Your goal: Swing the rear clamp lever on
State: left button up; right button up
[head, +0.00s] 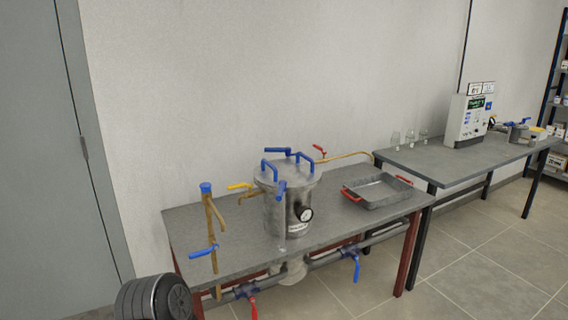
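A steel cylindrical vessel (280,212) with a lid stands on the near grey table. Blue handles or levers sit around its lid. The one at the rear (278,150) lies roughly level, its long arm pointing left. Another blue lever (281,190) is at the front rim. Bent blue handles rise at the left (270,164) and right (303,157) of the lid. From here I cannot tell whether the rear lever is clamped on the lid. Neither of my grippers is in view.
A brass pipe with blue handles (206,188) stands at left. A grey tray with red handles (379,191) sits at right. Valves hang under the table's front edge. A second table (428,165) carries a white machine (467,120).

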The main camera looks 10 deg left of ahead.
aim_at(286, 150)
jog(key=i+l, duration=0.45)
jog(key=i, duration=0.25)
jog(key=i+l+u, duration=0.1)
jog(key=i+l, duration=0.3)
jog(key=i, duration=0.3)
jog(key=i+l+u, duration=0.1)
jog(key=i+l, duration=0.4)
jog(key=i, duration=0.2)
